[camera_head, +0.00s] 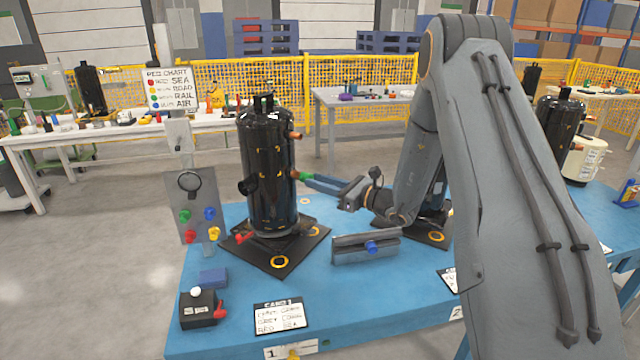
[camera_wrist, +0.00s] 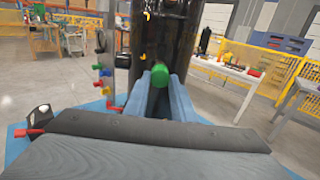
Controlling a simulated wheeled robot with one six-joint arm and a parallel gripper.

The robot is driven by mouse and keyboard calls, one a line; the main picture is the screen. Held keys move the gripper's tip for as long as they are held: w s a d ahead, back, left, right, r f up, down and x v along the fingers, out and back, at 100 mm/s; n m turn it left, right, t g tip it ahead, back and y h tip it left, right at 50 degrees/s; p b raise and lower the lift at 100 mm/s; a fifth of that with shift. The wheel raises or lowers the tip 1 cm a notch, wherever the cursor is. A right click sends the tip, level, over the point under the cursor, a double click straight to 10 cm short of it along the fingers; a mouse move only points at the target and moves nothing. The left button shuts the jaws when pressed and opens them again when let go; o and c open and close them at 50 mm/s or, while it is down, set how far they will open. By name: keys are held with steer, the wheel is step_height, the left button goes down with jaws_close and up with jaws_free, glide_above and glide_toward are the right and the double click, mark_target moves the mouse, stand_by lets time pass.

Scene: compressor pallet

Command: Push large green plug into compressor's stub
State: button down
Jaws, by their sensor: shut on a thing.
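The black compressor (camera_head: 266,165) stands upright on its dark base plate at the left of the blue pallet table. Copper-coloured stubs show on its right side, an upper stub (camera_head: 296,135) and a lower one near my gripper. My gripper (camera_head: 308,178) reaches in from the right, its blue fingers shut on the large green plug (camera_wrist: 160,75). In the wrist view the plug is between the fingertips, in front of the compressor's dark wall (camera_wrist: 160,35). In the head view a bit of green shows at the fingertips, next to the lower stub. Whether plug and stub touch, I cannot tell.
A grey holder with a blue plug (camera_head: 371,247) stands on the table (camera_head: 350,300) below my gripper. A board with coloured plugs (camera_head: 195,205) stands left of the compressor. A black box with a red plug (camera_head: 200,308) and a card (camera_head: 281,316) lie at the front.

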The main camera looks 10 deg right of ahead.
steer(key=c, duration=1.4)
jaws_free()
